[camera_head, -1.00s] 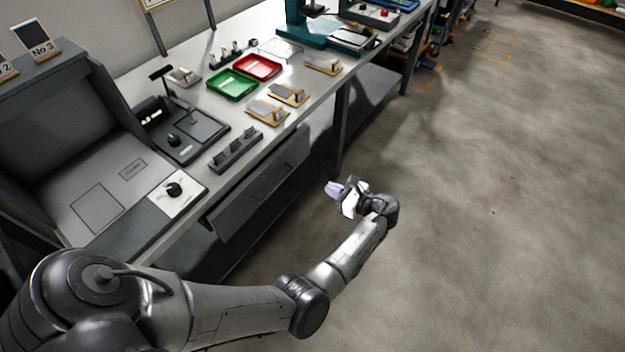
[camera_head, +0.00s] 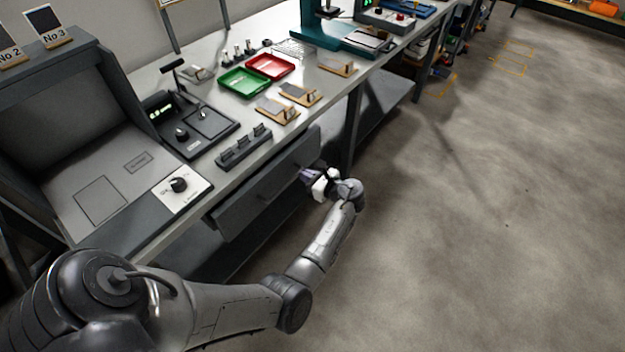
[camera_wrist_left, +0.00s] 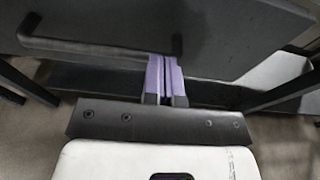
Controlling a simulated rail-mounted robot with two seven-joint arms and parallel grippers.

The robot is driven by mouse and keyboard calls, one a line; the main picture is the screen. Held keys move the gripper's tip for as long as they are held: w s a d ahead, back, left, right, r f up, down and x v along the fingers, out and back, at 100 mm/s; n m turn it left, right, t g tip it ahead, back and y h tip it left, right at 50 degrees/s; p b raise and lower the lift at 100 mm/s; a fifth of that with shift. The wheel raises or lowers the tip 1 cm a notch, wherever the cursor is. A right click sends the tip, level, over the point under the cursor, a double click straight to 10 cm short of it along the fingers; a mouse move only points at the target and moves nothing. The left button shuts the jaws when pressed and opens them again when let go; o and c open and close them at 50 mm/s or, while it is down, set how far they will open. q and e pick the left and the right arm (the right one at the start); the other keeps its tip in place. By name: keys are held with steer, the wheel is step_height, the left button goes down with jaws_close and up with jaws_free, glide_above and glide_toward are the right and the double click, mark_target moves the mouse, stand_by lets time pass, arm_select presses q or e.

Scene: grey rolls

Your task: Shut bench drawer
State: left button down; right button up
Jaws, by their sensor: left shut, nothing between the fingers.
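The bench drawer's dark grey front (camera_head: 262,187) shows below the worktop in the head view, and appears to stand out from the bench edge. How far it is out is hard to tell. My left gripper (camera_head: 307,176) is shut and empty, at the right end of the drawer front. In the left wrist view, the purple fingers (camera_wrist_left: 165,68) are pressed together and point at the drawer front (camera_wrist_left: 225,35), near the right end of its dark bar handle (camera_wrist_left: 95,48). Whether they touch it is unclear. My right gripper is not in view.
The worktop (camera_head: 222,118) carries a dark rack (camera_head: 243,148), a green tray (camera_head: 244,83), a red tray (camera_head: 270,66) and wooden holders. A bench leg (camera_head: 352,130) stands just beyond my left gripper. The floor to the right is clear.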

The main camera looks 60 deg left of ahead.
mark_target(290, 167)
arm_select(q)
steer(key=shift+a, duration=0.1)
stand_by(0.3)
steer(key=a+p, duration=0.1)
steer(key=a, duration=0.1)
steer(key=s+a+p, duration=0.1)
steer(key=a, duration=0.1)
steer(key=shift+s+a+r, duration=0.15)
steer(key=shift+s+a, duration=0.05)
steer(key=shift+f, duration=0.2)
steer(key=shift+d, duration=0.15)
